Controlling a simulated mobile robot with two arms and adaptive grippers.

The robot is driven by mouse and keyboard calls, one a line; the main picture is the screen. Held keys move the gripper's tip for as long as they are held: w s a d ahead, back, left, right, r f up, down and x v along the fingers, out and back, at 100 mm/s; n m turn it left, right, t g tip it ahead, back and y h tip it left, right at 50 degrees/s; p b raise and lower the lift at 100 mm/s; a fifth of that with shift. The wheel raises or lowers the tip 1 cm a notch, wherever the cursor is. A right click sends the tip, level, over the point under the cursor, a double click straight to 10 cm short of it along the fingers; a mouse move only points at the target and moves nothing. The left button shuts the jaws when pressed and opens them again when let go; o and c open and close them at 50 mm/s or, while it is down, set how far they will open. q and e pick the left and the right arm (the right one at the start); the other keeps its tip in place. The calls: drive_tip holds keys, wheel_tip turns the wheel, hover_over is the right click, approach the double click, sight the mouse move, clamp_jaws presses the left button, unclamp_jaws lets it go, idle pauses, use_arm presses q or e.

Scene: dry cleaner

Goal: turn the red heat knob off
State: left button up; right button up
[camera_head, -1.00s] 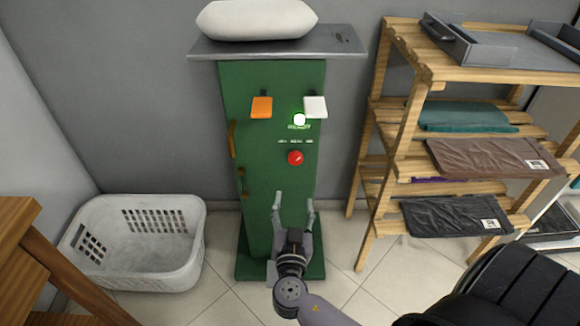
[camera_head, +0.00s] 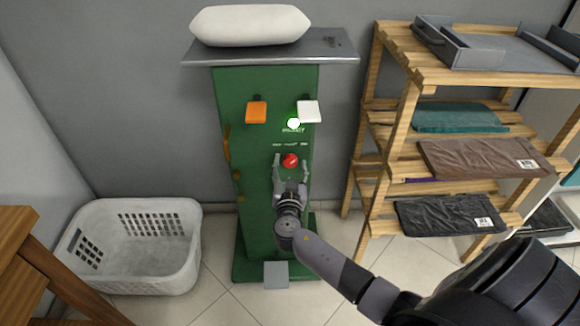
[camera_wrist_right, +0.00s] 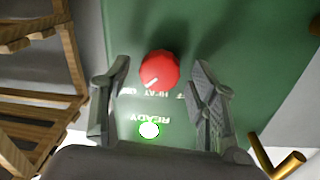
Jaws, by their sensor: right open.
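The red heat knob (camera_head: 290,160) is on the front of the green machine (camera_head: 262,85), below a lit white round lamp (camera_head: 293,123) marked READY. In the right wrist view the knob (camera_wrist_right: 159,69) is a faceted red disc with a white pointer line, seen upside down beside small printed labels that are partly hidden. My right gripper (camera_head: 290,165) is open, with one finger on each side of the knob. In the wrist view the fingers (camera_wrist_right: 160,80) show gaps to the knob on both sides. My left gripper is not in view.
An orange paddle (camera_head: 256,112) and a white paddle (camera_head: 308,111) stick out above the knob. Brass handles (camera_head: 227,145) line the machine's left side. A wooden shelf (camera_head: 400,130) stands to the right, a white basket (camera_head: 180,270) to the left on the floor.

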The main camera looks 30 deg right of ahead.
drive_tip(key=c, duration=1.2)
drive_tip(key=shift+o, duration=0.2)
